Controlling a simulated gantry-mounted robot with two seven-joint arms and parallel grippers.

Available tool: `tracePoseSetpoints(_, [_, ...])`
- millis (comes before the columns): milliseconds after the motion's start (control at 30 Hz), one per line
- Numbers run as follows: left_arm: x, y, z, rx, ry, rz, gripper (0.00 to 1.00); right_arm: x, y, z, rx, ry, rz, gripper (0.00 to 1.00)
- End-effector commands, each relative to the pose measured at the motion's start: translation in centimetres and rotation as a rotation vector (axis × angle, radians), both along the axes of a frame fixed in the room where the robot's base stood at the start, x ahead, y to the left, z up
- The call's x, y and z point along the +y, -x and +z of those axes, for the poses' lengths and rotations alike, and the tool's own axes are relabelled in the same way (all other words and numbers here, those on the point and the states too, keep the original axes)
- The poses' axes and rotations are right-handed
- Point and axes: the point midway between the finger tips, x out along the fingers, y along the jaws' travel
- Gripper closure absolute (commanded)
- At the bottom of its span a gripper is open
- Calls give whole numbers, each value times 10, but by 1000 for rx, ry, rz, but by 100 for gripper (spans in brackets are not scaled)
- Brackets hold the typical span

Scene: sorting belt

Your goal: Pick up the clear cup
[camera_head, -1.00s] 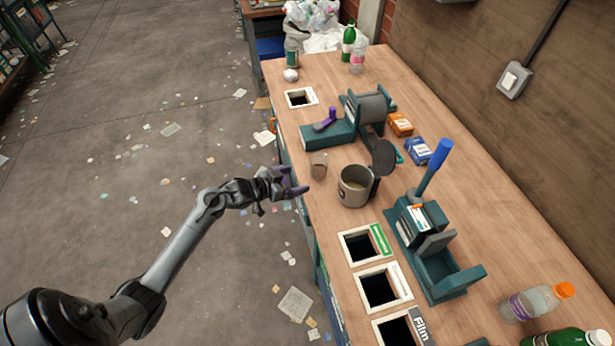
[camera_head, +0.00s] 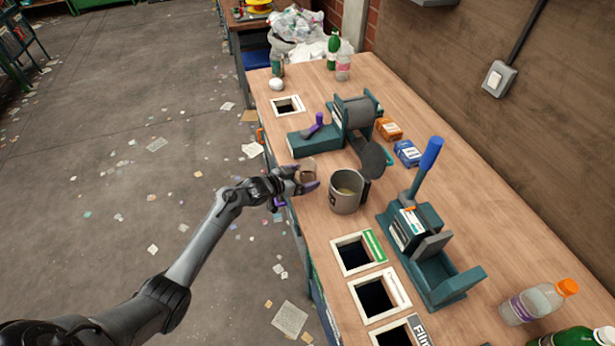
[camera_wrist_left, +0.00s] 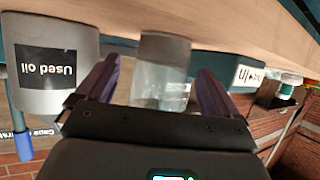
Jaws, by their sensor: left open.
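The clear cup (camera_head: 308,168) stands on the bench near its left edge, just left of the grey used-oil pot. In the left wrist view the see-through cup (camera_wrist_left: 162,72) shows between the two fingers, with the picture upside down. My left gripper (camera_head: 308,181) is open, with its purple-tipped fingers on either side of the cup. I cannot tell whether either finger touches it. The fingers hide part of the cup in the head view. My right gripper is not in view.
The used-oil pot (camera_head: 346,191) stands close to the right of the gripper. A teal press (camera_head: 322,137) is just behind the cup. Square bin openings (camera_head: 353,254) lie nearer me, beside a blue-handled teal device (camera_head: 435,255).

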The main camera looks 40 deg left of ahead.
Motion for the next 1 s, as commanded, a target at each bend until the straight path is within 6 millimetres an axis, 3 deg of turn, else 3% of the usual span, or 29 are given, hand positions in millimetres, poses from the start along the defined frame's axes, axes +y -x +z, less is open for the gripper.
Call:
tracePoseSetpoints(200, [-2,-20,-9,-1,0,2,5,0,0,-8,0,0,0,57])
tracePoseSetpoints(500, [-3,-22,-9,0,0,1,7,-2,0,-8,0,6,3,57])
tracePoseSetpoints(867, [-3,-22,-9,0,0,1,62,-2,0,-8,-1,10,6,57])
tracePoseSetpoints(1000, [-3,-22,-9,0,0,1,62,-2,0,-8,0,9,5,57])
